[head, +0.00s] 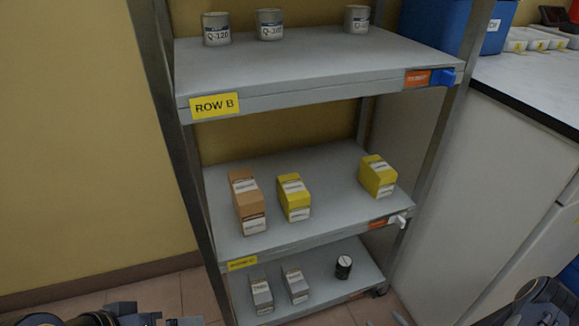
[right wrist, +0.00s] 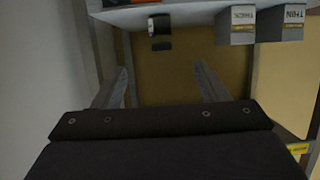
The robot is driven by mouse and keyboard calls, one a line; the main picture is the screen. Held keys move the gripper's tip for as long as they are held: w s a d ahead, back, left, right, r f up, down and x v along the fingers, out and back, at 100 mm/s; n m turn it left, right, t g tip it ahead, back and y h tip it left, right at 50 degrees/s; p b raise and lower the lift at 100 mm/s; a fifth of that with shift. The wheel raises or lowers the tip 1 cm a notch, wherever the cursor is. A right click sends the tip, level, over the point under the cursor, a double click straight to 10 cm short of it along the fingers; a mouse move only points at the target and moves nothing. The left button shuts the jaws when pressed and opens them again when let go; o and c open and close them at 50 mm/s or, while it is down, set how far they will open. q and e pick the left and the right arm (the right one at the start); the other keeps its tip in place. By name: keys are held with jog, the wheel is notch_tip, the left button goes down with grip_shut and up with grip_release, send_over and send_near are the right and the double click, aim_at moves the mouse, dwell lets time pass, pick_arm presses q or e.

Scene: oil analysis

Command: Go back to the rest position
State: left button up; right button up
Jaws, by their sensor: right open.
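My right gripper (right wrist: 163,88) is open and empty in the right wrist view, its two grey fingers wide apart. It faces the rack's lower part, with a small dark bottle (right wrist: 160,26) and grey boxes (right wrist: 237,24) beyond the fingers. In the head view my right arm shows at the bottom right corner, in front of the white cabinet. Parts of my left arm show at the bottom left edge. They are dark and cut off by the frame, so the left fingers cannot be made out.
A grey rack holds cans (head: 270,25) on the top shelf (head: 330,62), orange and yellow boxes (head: 294,197) on the middle shelf, and grey boxes (head: 262,294) with a dark bottle (head: 343,267) on the bottom shelf. A white cabinet (head: 490,170) stands right; a yellow wall (head: 75,130) is left.

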jog(key=w+d+r+g+h, duration=0.2)
jog(key=w+d+r, duration=0.15)
jog(key=r, duration=0.25)
jog(key=w+d+r+g+h, duration=0.1)
jog(key=w+d+r+g, duration=0.1)
jog(key=w+d+r, duration=0.3)
jog(key=s+a+r+m+g+h, duration=0.1)
jog(key=s+r, duration=0.1)
jog(key=r, duration=0.5)
jog(key=s+a+r+m+h, duration=0.1)
jog(key=s+r, duration=0.2)
jog(key=r, duration=0.3)
jog(key=s+a+r+m+g+y, duration=0.1)
jog(key=s+a+r+m+y, duration=0.1)
jog(key=s+a+r, duration=0.65)
jog(key=s+a+r+m+g+y, duration=0.15)
jog(key=s+a+r, duration=0.35)
jog(key=s, duration=0.6)
notch_tip(320, 180, up, 37)
jog(key=p, duration=3.7)
jog(key=shift+y+p, duration=0.35)
